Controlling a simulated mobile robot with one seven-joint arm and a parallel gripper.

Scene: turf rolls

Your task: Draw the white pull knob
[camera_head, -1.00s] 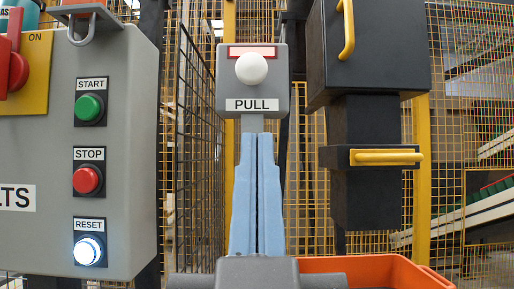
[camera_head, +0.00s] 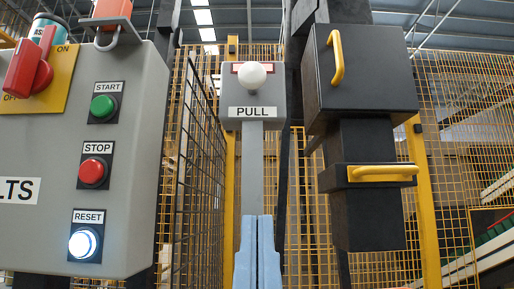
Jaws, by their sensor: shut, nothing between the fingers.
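The white pull knob (camera_head: 252,75) is a round ball on the front of a grey box (camera_head: 228,100) marked PULL, on top of a grey post. It stands in the upper middle of the head view. My gripper (camera_head: 257,217) has two pale blue fingers, shut together and empty, pointing up. In the picture the fingertips are well below the knob, in front of the post, and apart from the knob. The lower part of my gripper is cut off by the frame's bottom edge.
A grey control panel (camera_head: 50,120) at left carries a green START, a red STOP and a lit RESET button, and a red switch (camera_head: 28,65). At right, black boxes carry yellow handles (camera_head: 382,173). Yellow mesh fencing stands behind.

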